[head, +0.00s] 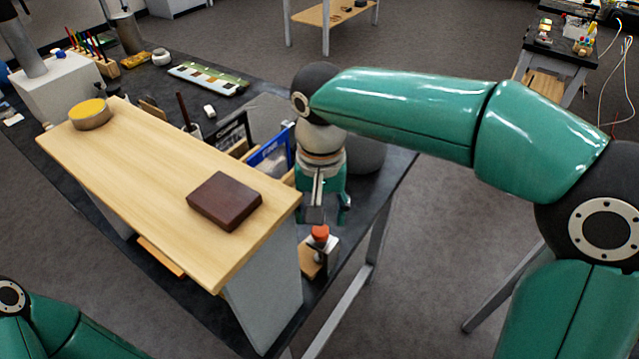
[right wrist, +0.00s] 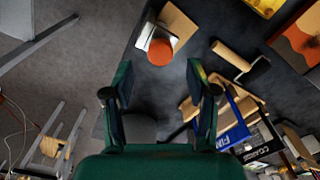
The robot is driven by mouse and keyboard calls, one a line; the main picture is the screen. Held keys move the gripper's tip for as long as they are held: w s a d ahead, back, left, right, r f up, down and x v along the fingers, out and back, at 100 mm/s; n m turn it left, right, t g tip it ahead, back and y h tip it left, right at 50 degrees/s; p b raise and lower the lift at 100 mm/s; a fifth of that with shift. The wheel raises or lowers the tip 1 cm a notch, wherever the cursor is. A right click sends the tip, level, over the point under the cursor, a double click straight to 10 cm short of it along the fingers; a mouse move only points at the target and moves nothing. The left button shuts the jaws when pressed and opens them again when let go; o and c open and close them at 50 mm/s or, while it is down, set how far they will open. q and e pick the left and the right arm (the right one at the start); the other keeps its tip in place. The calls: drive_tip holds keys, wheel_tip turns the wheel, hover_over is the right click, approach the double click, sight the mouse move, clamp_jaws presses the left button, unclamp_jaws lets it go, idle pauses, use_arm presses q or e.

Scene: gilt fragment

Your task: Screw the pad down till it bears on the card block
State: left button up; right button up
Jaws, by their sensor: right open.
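A small clamp with an orange-red knob (head: 320,233) on top stands at the right end of the dark bench. Its metal frame (head: 333,252) rises from a wooden base (head: 309,264). The knob also shows from above in the right wrist view (right wrist: 160,52), beyond the fingertips, with the wooden base (right wrist: 181,25) beside it. The pad and the card block cannot be made out under the knob. My right gripper (right wrist: 161,92) is open and empty; in the head view it points down just above the knob, apart from it. My left gripper is out of view.
A raised wooden shelf (head: 150,180) stands left of the clamp, carrying a dark brown block (head: 225,201) and a yellow-topped round tin (head: 90,113).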

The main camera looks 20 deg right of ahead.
wheel_tip(320, 180, up, 8)
drive_tip(key=shift+f, duration=0.1)
idle(0.4)
wheel_tip(320, 180, up, 4)
drive_tip(key=n+p, duration=0.2)
drive_tip(key=n, duration=1.6)
hover_over(320, 230)
wheel_tip(320, 230, down, 16)
drive_tip(key=shift+b, duration=1.05)
